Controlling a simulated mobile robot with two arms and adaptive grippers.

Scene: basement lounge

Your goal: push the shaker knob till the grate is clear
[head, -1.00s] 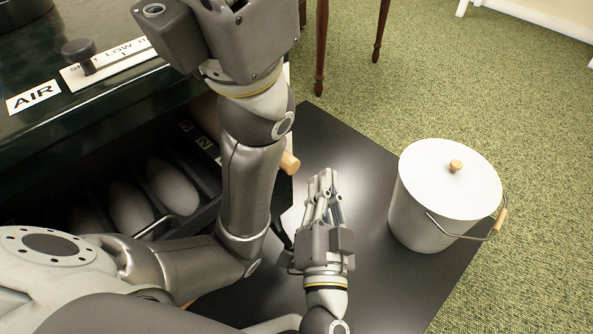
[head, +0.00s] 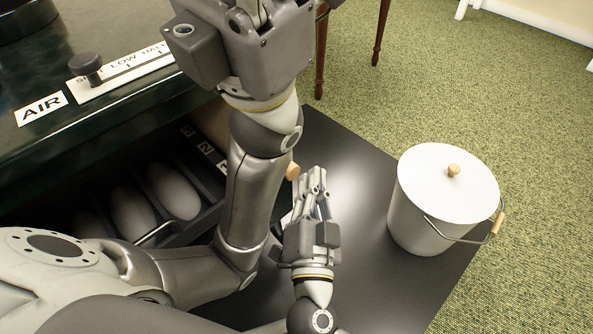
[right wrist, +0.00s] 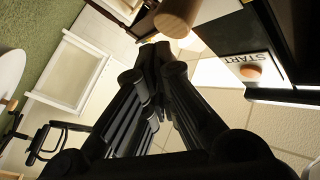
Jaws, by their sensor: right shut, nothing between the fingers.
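A wooden knob (head: 292,171) sticks out at the right side of the dark stove, partly behind my left arm. I take it for the shaker knob. My right gripper (head: 313,178) is shut and empty, its fingertips just right of the knob; contact cannot be told. In the right wrist view, a wooden knob (right wrist: 178,17) shows large beside the fingertips (right wrist: 158,62). The grate is not clearly seen; pale oval lumps (head: 172,190) lie in the dark opening. My left gripper's housing (head: 255,45) is at the top, its fingertips out of frame.
A white lidded bucket (head: 437,190) stands on the black floor plate (head: 370,170), right of my right gripper. A slider with an AIR label (head: 41,108) is on the stove top. Another wooden knob (right wrist: 250,72) shows by a START label. Green carpet lies beyond.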

